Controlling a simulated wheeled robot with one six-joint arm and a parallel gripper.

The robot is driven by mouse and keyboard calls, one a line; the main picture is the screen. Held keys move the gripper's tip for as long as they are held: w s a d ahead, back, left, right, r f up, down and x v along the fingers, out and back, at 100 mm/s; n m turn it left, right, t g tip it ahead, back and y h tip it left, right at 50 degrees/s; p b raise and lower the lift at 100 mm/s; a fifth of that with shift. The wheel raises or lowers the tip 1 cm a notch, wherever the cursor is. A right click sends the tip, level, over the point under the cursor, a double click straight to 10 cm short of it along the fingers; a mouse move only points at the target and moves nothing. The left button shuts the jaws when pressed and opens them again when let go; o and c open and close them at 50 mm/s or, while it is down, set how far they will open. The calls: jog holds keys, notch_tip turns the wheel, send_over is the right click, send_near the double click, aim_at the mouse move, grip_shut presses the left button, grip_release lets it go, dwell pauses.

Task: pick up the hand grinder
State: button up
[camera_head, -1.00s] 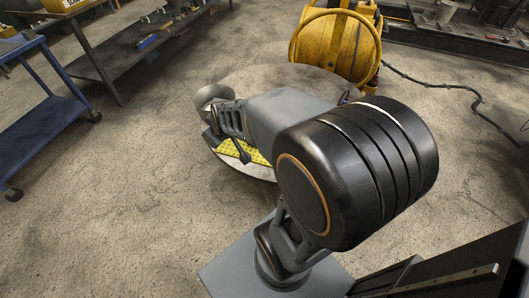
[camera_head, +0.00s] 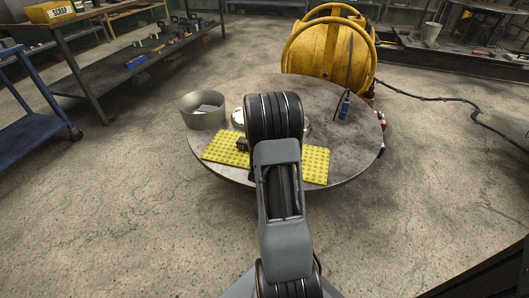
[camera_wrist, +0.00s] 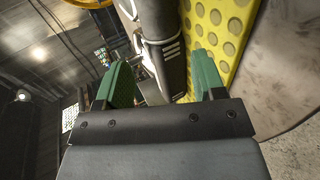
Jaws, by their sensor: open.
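What looks like the hand grinder is a dark grey cylindrical body with vent slots (camera_wrist: 172,62) in the wrist view, beside the yellow dotted mat. My gripper (camera_wrist: 160,72) is open, with its two green fingers apart. The grinder shows beyond and between the fingertips; I cannot tell whether they touch it. In the head view a small black part (camera_head: 242,146), likely the grinder's end, shows on the yellow mat (camera_head: 316,164). My arm hides the rest of it and my gripper there.
A yellow reel (camera_head: 331,50) stands behind the table.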

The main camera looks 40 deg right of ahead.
jog(key=b+x, duration=0.1)
jog(key=x, duration=0.3)
jog(key=shift+w+d+f, duration=0.15)
jog(key=shift+d, duration=0.05)
jog(key=b+x, duration=0.2)
jog(key=x, duration=0.2)
jog(key=shift+b, duration=0.3)
jog(key=shift+w+d+f, duration=0.1)
jog(key=shift+w+d, duration=0.1)
jog(key=shift+d, duration=0.25)
jog(key=shift+s+f, duration=0.15)
grip_shut()
jog(key=shift+d+r, duration=0.2)
